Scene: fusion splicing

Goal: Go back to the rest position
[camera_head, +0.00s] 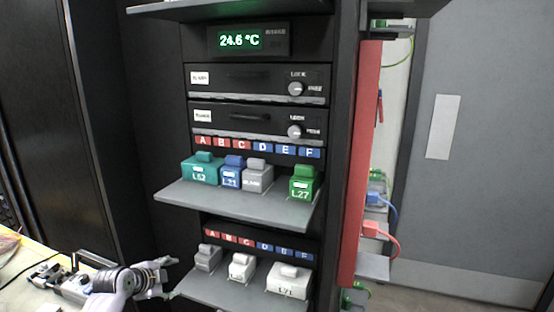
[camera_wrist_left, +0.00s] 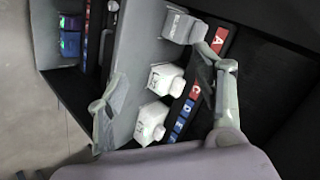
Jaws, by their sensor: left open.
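My left gripper (camera_head: 172,278) is at the lower left in the camera_head view, by the left edge of the rack's lower shelf (camera_head: 228,287). Its two fingers are spread, with nothing between them. In the camera_wrist_left view the open fingers also show, in front of the lower shelf, with a grey block (camera_wrist_left: 182,27) beyond them near the right finger. I cannot tell whether a finger touches the shelf. My right gripper is in neither view.
The upper shelf (camera_head: 235,202) carries teal (camera_head: 200,172), blue (camera_head: 231,177), grey (camera_head: 257,180) and green (camera_head: 303,187) blocks. The lower shelf carries grey and white blocks (camera_head: 288,283). A table (camera_head: 32,258) with equipment is at left. A red panel (camera_head: 366,150) edges the rack's right.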

